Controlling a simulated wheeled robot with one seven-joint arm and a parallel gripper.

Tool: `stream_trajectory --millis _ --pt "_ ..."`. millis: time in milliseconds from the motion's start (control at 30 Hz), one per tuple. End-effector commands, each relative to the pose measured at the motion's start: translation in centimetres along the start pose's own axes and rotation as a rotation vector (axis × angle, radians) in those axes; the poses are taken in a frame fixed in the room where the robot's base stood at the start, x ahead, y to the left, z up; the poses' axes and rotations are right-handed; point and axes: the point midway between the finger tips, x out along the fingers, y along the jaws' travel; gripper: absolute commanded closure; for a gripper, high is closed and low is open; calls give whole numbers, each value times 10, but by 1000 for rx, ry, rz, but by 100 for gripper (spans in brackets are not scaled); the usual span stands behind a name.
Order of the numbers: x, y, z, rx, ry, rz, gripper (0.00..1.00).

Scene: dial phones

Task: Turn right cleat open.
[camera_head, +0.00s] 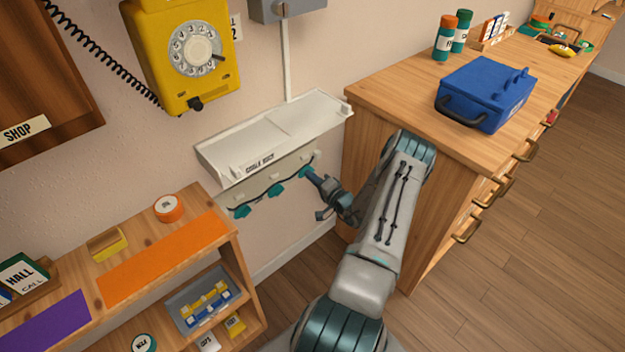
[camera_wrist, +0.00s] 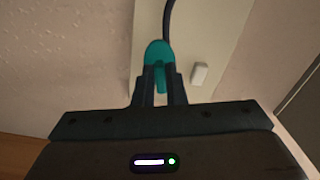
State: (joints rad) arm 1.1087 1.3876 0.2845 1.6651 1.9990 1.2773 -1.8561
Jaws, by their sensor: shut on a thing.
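A pale strip (camera_head: 262,192) on the wall, below a white shelf, carries several teal cleats with a dark cord along them. The right cleat (camera_head: 306,172) is at the strip's right end. My gripper (camera_head: 317,176) reaches it from the right. In the wrist view the teal cleat (camera_wrist: 158,60) sits between the fingers of my gripper (camera_wrist: 158,85), which are shut on it. The dark cord (camera_wrist: 167,20) runs up from the cleat. A small white block (camera_wrist: 199,74) is on the strip to the right of the cleat. The cleat's far side is hidden.
The white shelf (camera_head: 275,130) juts out just above the strip. A wooden cabinet (camera_head: 400,200) stands close on the right, beside my arm. A wooden shelf unit (camera_head: 235,250) stands at lower left. A yellow dial phone (camera_head: 185,50) hangs above.

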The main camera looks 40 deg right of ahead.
Motion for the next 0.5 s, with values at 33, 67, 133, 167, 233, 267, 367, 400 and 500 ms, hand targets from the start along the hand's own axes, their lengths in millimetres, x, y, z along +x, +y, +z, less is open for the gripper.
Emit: stream_trajectory --millis 33,67,133,167,233,267,367,400,500 --pt "0 2 1 -35 -2 0 100" --pt "0 2 1 -58 -2 0 100" --pt "0 3 1 -105 -2 -1 100" --pt "0 3 1 -125 -2 -1 100" --pt "0 3 1 -163 -2 -1 100" --pt "0 3 1 -177 -2 -1 100" --pt "0 4 1 -219 -1 0 100" --pt "0 4 1 -232 -1 0 100" --pt "0 4 1 -259 -2 1 100"
